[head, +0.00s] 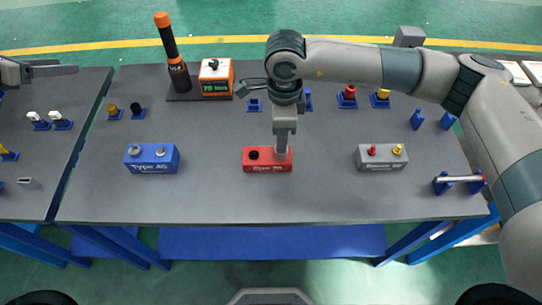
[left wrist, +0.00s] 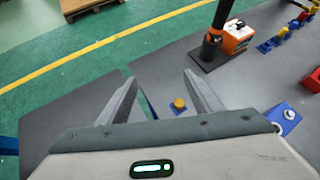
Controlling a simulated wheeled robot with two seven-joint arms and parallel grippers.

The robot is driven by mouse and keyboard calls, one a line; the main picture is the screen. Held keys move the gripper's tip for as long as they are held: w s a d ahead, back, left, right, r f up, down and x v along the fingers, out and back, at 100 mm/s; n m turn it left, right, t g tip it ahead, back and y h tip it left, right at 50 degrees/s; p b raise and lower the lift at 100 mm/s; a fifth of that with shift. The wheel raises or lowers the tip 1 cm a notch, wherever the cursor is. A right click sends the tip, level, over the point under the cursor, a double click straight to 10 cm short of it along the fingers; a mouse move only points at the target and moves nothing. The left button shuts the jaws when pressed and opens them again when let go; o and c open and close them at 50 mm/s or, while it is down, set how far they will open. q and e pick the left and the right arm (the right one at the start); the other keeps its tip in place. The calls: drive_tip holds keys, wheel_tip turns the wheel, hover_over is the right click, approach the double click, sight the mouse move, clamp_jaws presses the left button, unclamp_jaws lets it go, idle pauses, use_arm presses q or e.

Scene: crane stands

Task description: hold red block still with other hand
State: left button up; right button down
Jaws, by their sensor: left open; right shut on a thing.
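The red block (head: 254,167) sits at the front middle of the table, with a dark round top feature at its left end. It also shows at the right edge of the left wrist view (left wrist: 314,80), partly cut off. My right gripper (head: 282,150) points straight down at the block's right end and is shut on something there. The fingers hide what they hold; I cannot tell whether it is a peg or the block. My left gripper (head: 76,70) is open and empty, far left of the block. Its spread fingers show in the left wrist view (left wrist: 160,80).
A blue block (head: 151,166) stands left of the red one, a grey block (head: 383,165) with red and yellow knobs to its right. A black tool with orange ends (head: 174,55) and an orange box (head: 215,78) stand at the back. Bare table (head: 210,190) separates the blocks.

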use_arm(q)
drive_tip(key=s+d+f+m+g+h, duration=0.2)
drive_tip(key=s+d+f+m+g, duration=0.1)
drive_tip(key=d, duration=1)
drive_tip(key=s+d+f+m+g+h, duration=0.2)
drive_tip(key=s+d+f+m, duration=0.3)
drive_tip(key=d, duration=0.9)
drive_tip(key=s+d+f+m+g+h, duration=0.1)
drive_tip(key=s+d+f+m+g, duration=0.3)
drive_tip(key=s+d, duration=0.4)
drive_tip(key=shift+d+f+m+g+h, duration=0.15)
drive_tip(key=shift+d+f, duration=0.1)
drive_tip(key=shift+d, duration=0.7)
drive_tip(key=shift+d+f+m+g+h, duration=0.1)
drive_tip(key=shift+d+f, duration=0.1)
drive_tip(key=shift+d, duration=0.7)
drive_tip(key=shift+d+f+m+g+h, duration=0.15)
drive_tip(key=shift+d+f, duration=0.1)
drive_tip(key=shift+d, duration=0.7)
drive_tip(key=shift+s+d+f, duration=0.1)
drive_tip(key=shift+s+d, duration=0.25)
drive_tip(key=shift+s, duration=0.1)
drive_tip(key=shift+d, duration=0.1)
drive_tip(key=shift+x, duration=4.4)
